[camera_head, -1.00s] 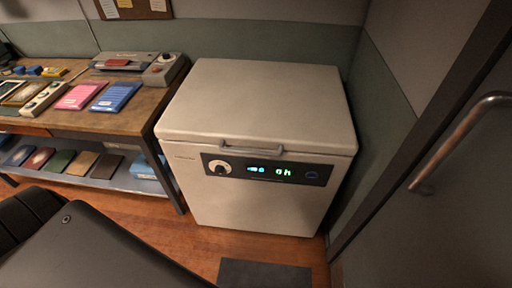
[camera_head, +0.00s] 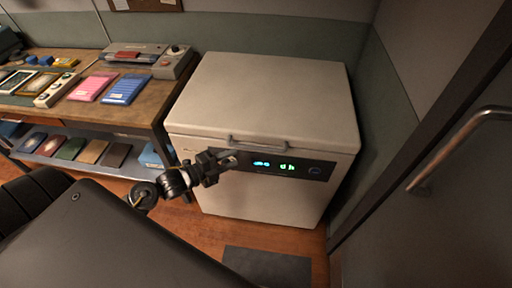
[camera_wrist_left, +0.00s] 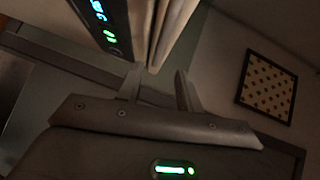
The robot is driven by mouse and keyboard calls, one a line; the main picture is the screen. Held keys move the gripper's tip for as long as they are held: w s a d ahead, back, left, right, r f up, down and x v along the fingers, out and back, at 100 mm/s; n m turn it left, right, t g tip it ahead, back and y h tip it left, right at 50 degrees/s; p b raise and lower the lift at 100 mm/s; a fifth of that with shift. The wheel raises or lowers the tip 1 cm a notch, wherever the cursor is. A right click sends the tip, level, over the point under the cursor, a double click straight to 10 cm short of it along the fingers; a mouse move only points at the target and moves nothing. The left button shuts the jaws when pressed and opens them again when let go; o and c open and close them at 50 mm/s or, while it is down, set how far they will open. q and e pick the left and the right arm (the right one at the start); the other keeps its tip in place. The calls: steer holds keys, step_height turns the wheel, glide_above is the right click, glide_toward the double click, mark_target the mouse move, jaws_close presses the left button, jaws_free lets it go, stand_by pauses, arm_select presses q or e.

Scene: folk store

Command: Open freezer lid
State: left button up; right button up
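The white chest freezer (camera_head: 250,200) stands in the middle of the head view. Its lid (camera_head: 265,95) is closed, with a grey bar handle (camera_head: 259,143) along the front edge. My right gripper is out of view.
A wooden workbench (camera_head: 145,105) with booklets and devices stands left of the freezer, with a lower shelf (camera_head: 85,165). A grey door with a metal handle (camera_head: 455,145) is on the right. A dark mat (camera_head: 268,266) lies on the floor before the freezer.

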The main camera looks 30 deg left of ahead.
mark_target(256, 148)
arm_select(q)
steer(key=p+x, duration=0.2)
steer(key=x, duration=0.9)
steer(key=shift+s, duration=0.1)
jaws_close()
